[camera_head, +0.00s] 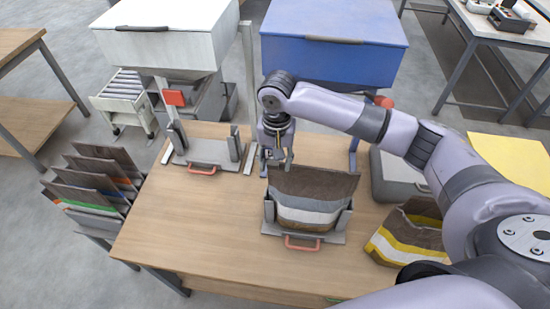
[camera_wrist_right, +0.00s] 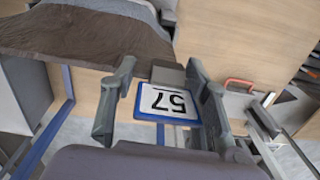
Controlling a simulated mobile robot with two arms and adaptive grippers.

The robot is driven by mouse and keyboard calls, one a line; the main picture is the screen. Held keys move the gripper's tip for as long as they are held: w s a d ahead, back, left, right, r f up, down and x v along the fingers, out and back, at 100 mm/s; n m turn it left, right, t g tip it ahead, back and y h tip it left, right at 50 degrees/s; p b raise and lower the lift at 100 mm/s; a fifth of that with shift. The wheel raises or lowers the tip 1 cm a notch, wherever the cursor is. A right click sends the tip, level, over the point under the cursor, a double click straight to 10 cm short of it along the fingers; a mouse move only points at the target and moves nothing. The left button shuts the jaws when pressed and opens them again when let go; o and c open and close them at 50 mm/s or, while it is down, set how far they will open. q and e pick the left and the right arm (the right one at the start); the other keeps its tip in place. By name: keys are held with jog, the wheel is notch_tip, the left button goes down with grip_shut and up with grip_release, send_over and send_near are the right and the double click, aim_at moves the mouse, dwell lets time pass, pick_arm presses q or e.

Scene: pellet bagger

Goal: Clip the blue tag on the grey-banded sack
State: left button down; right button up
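The grey-banded sack (camera_head: 305,214) is brown with grey and white bands and stands in a grey holder (camera_head: 300,238) on the wooden table. My right gripper (camera_head: 277,156) is low behind the sack's top left corner. The tag's grey clip (camera_wrist_right: 168,74) is by the brown sack edge (camera_wrist_right: 85,38). A narrow gap seems to show between clip and left finger. I cannot tell whether the clip bites the sack. My left gripper is out of view.
An empty holder (camera_head: 203,152) with a red handle stands left on the table (camera_head: 190,230). A yellow-banded brown sack (camera_head: 405,238) lies right. A grey case (camera_head: 396,181) is behind it. White and blue hoppers (camera_head: 335,50) hang behind. A rack of sacks (camera_head: 95,185) stands left.

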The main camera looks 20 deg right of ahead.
jog(key=shift+o, duration=1.2)
jog(key=shift+w+r, duration=0.1)
jog(key=shift+r, duration=0.1)
jog(key=shift+r, duration=0.2)
notch_tip(320, 180, up, 12)
jog(key=shift+d+f, duration=0.1)
jog(key=shift+f, duration=0.15)
